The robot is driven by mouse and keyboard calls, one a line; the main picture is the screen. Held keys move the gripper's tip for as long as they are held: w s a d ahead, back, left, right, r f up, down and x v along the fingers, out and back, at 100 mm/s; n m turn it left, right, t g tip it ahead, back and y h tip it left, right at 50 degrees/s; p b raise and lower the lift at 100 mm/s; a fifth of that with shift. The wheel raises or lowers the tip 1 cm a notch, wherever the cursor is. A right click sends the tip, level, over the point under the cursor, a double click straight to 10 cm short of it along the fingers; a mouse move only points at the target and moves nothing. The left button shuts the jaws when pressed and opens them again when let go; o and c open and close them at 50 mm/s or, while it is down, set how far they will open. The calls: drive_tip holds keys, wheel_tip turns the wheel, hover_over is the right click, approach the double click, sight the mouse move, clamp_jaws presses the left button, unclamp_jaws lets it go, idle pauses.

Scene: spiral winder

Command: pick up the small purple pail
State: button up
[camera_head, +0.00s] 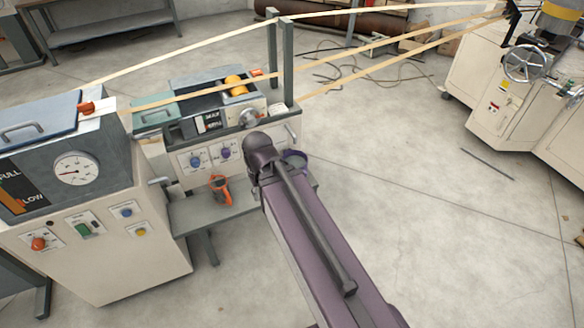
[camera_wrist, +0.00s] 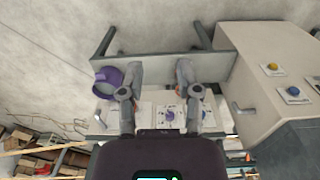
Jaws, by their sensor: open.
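The small purple pail (camera_wrist: 107,82) shows in the wrist view, to the left of my gripper's left finger and close to it. In the head view the pail (camera_head: 296,158) is partly hidden behind my arm, at the right end of a grey shelf (camera_head: 200,212). My gripper (camera_wrist: 158,73) is open, with its two fingers apart over the bare shelf (camera_wrist: 205,66) and nothing between them. The pail is outside the fingers.
A cream cabinet with a gauge (camera_head: 75,168) is at left. Tan strips (camera_head: 330,52) run overhead. The floor at right is largely clear.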

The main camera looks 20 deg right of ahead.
drive_tip(key=w+d+f+m+t+h+b, duration=0.2)
drive_tip(key=w+d+f+m+h+b, duration=0.2)
drive_tip(key=w+d+f+b, duration=0.3)
drive_tip(key=w+d+f+m+t+h+b, duration=0.2)
drive_tip(key=w+d+f+b, duration=0.5)
drive_tip(key=b, duration=1.4)
drive_tip(key=w+d+f+m+t+h+b, duration=0.3)
drive_tip(key=w+d+f+m+h+b, duration=0.2)
drive_tip(key=w+f+b, duration=0.9)
wheel_tip(320, 180, down, 2)
drive_tip(key=w+d+m, duration=0.1)
drive_tip(key=d, duration=0.1)
drive_tip(key=shift+w+d+f+h, duration=0.25)
drive_tip(key=shift+w+d+h, duration=0.05)
drive_tip(key=shift+d, duration=0.05)
drive_tip(key=shift+d, duration=0.1)
drive_tip(key=b+x, duration=0.3)
drive_tip(key=x, duration=0.4)
drive_tip(key=shift+w+f, duration=0.1)
drive_tip(key=shift+f, duration=0.1)
drive_tip(key=shift+w+d+f, duration=0.15)
drive_tip(key=shift+w+d, duration=0.1)
drive_tip(key=shift+d, duration=0.3)
